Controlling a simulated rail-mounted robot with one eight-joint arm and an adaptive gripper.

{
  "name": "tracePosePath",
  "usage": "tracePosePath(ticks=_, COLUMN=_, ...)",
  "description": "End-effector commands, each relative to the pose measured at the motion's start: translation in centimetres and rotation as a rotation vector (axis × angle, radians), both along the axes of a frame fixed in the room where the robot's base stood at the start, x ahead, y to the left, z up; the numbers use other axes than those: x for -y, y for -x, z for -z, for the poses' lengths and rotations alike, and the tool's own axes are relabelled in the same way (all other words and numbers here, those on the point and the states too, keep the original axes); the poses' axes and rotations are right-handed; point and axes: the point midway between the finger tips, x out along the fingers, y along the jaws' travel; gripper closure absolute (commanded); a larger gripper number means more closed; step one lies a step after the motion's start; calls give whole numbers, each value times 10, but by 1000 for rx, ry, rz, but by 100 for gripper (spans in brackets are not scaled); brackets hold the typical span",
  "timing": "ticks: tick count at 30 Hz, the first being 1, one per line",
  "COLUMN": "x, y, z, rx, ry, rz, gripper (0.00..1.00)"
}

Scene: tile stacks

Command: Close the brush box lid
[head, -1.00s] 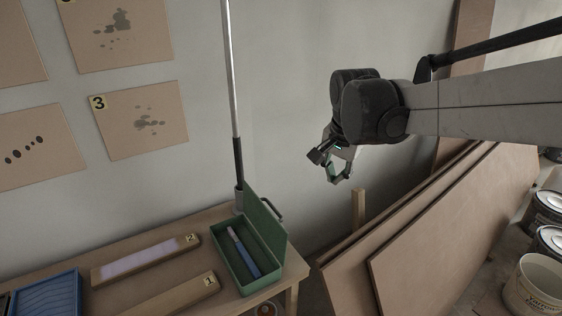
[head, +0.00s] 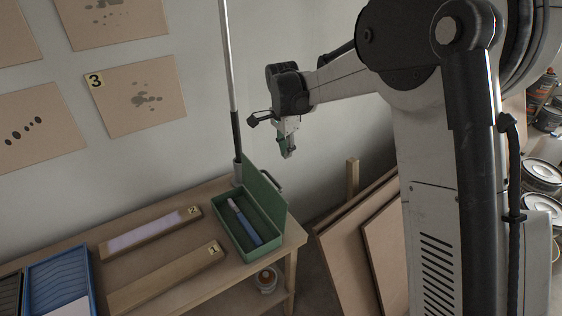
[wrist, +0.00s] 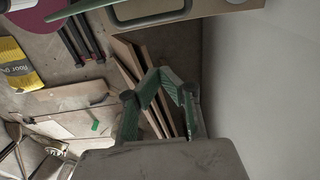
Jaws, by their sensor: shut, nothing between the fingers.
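The green brush box (head: 246,229) stands on the right end of the wooden table in the head view. Its lid (head: 265,192) is open and stands upright along the box's right side, with a dark handle on its outer face. A blue-handled brush (head: 243,222) lies inside the box. My gripper (head: 290,153) is in the air above and to the right of the lid, apart from it, shut and empty. In the wrist view my gripper's fingers (wrist: 165,82) are shut. The lid's handle (wrist: 150,18) shows at the top of that view, beyond the fingertips.
A metal pole (head: 229,80) rises behind the box's back corner. Numbered boards, 2 (head: 150,232) and 1 (head: 165,277), and a blue tray (head: 60,285) lie to the left. Large panels (head: 345,255) lean right of the table. The air right of the lid is clear.

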Motion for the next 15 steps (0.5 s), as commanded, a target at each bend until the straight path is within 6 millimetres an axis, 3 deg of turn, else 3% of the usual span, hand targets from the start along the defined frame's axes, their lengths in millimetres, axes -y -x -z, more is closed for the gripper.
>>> tracePosePath(ticks=15, x=5, y=-2, z=91, rx=1, ry=-1, rz=-1, gripper=100)
